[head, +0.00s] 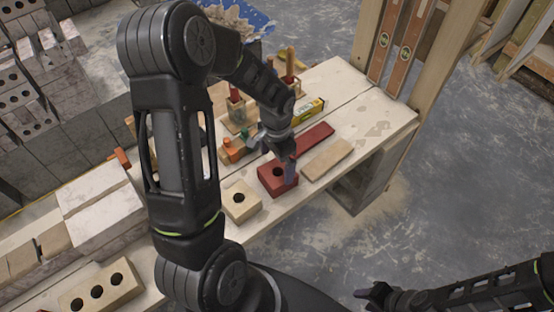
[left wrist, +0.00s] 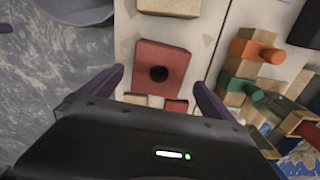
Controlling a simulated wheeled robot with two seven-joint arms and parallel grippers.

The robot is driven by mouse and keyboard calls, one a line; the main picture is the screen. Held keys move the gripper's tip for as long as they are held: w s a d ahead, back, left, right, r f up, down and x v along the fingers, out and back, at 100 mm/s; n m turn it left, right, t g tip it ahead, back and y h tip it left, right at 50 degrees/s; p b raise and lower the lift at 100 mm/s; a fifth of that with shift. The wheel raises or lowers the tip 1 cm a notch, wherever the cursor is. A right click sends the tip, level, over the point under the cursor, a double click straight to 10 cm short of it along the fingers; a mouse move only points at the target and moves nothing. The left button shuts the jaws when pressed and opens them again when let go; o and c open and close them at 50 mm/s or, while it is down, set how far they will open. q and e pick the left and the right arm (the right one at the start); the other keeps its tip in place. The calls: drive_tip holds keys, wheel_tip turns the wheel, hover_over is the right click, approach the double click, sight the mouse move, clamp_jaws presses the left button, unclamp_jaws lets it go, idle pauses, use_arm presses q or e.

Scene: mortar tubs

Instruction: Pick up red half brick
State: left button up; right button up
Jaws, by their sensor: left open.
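The red half brick (head: 268,187) lies on the pale plank bench, a squarish block with one round hole in its top. In the left wrist view the red half brick (left wrist: 160,52) lies ahead of the open fingers, its hole near the middle of the gap. My left gripper (head: 287,170) is over the brick in the head view, pointing down and partly hiding its far side; it also shows in the left wrist view (left wrist: 160,80). Its jaws are apart and hold nothing. Whether the fingers touch the brick, I cannot tell. My right gripper (head: 374,293) is low at the right, away from the bench.
A cream half brick (head: 241,200) sits just left of the red one. A long red piece (head: 314,139) and a tan piece (head: 327,158) lie to its right. Orange and green tools (head: 234,150) stand behind.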

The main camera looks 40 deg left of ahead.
sight(278, 171)
use_arm(q)
drive_tip(key=shift+w+a, duration=0.1)
drive_tip(key=shift+w, duration=0.05)
drive_tip(key=shift+s+r, duration=0.1)
drive_tip(key=shift+s, duration=0.1)
drive_tip(key=shift+w+f, duration=0.1)
drive_tip(key=shift+f, duration=1.2)
drive_tip(key=shift+d+f+p, duration=0.2)
drive_tip(key=shift+f+p, duration=0.15)
drive_tip(key=shift+f, duration=2.3)
drive_tip(key=shift+w+r, duration=0.1)
drive_tip(key=c, duration=2)
